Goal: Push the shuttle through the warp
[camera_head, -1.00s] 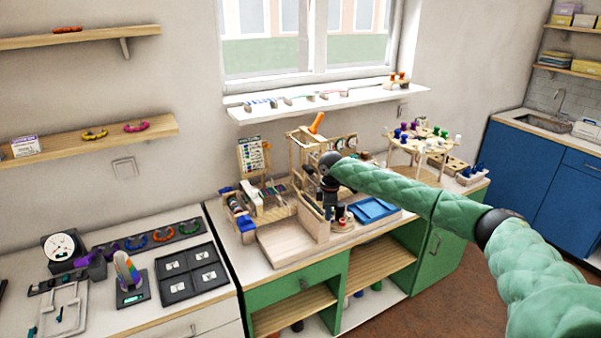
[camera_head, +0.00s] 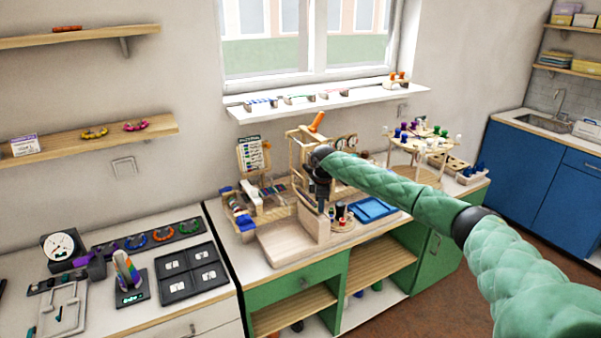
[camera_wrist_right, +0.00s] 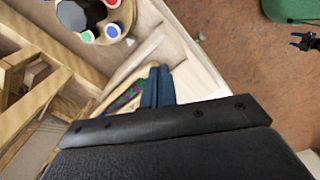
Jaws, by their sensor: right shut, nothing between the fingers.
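My right gripper (camera_head: 322,202) is over the wooden loom bench, beside the upright wooden panel. In the right wrist view its dark blue fingers (camera_wrist_right: 156,86) are together and hold nothing. A pale wooden boat-shaped piece with a purple and green filling, likely the shuttle (camera_wrist_right: 122,101), lies right beside the fingers; I cannot tell whether they touch it. I cannot make it out in the head view. A wooden frame that looks like the loom (camera_head: 268,207) stands left of the gripper. The warp threads are too small to tell. My left gripper is not in view.
A blue tray (camera_head: 372,209) lies right of the gripper. A round holder with colored pots (camera_wrist_right: 103,24) stands close by. A taller wooden frame (camera_head: 303,150) with an orange handle rises behind. The pale board (camera_head: 283,243) at the front is clear.

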